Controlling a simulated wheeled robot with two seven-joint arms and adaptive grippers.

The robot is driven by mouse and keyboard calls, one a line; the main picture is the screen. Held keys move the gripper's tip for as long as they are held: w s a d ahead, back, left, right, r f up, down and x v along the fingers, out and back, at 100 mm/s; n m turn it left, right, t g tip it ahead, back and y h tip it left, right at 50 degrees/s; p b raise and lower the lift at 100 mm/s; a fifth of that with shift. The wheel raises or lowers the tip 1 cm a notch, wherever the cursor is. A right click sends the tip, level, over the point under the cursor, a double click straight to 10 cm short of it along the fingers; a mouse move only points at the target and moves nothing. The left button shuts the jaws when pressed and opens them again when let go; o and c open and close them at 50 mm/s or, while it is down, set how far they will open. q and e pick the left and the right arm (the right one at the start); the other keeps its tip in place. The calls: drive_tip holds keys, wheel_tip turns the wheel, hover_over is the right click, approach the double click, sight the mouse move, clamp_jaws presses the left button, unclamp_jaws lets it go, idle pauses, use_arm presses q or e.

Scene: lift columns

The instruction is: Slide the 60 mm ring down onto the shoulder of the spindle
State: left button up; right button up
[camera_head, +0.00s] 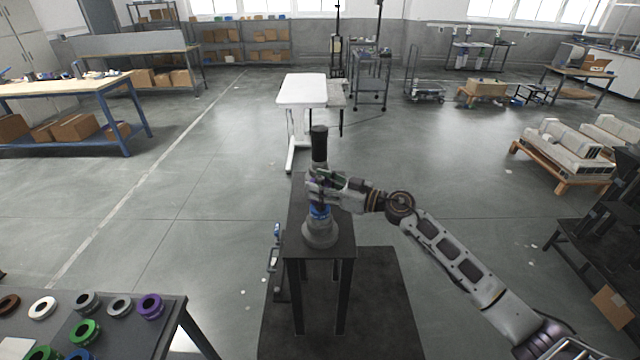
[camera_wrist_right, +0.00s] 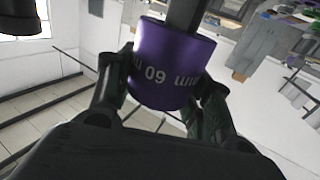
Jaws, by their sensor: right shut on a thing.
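The spindle stands upright on a small dark table, with a black top (camera_head: 319,143) and a wide grey base (camera_head: 320,236). A blue ring (camera_head: 320,212) sits low on it, just above the base. My right gripper (camera_head: 323,187) is at the spindle's middle, above the blue ring. In the right wrist view its fingers (camera_wrist_right: 160,100) are shut on a purple ring (camera_wrist_right: 168,62) marked 60 mm. A dark shaft (camera_wrist_right: 186,14) meets the ring's opening, so the ring appears to be around the spindle. The fingers hide most of the ring in the head view. My left gripper is not in view.
The small dark table (camera_head: 290,243) has little bare room around the base. A dark table (camera_head: 168,328) at lower left holds several loose rings, including another purple one (camera_head: 150,306). A white-topped table (camera_head: 302,90) stands behind. The floor around is mostly clear.

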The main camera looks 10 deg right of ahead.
drive_tip(key=shift+f+b, duration=0.35)
drive_tip(key=shift+f, duration=0.65)
drive_tip(key=shift+f, duration=0.35)
drive_tip(key=o, duration=1.3)
drive_tip(key=shift+o, duration=0.2)
drive_tip(key=shift+f, duration=0.1)
drive_tip(key=shift+s+d, duration=0.1)
drive_tip(key=shift+d, duration=0.05)
drive_tip(key=v, duration=1.1)
drive_tip(key=shift+s+d, duration=0.2)
drive_tip(key=shift+d, duration=0.05)
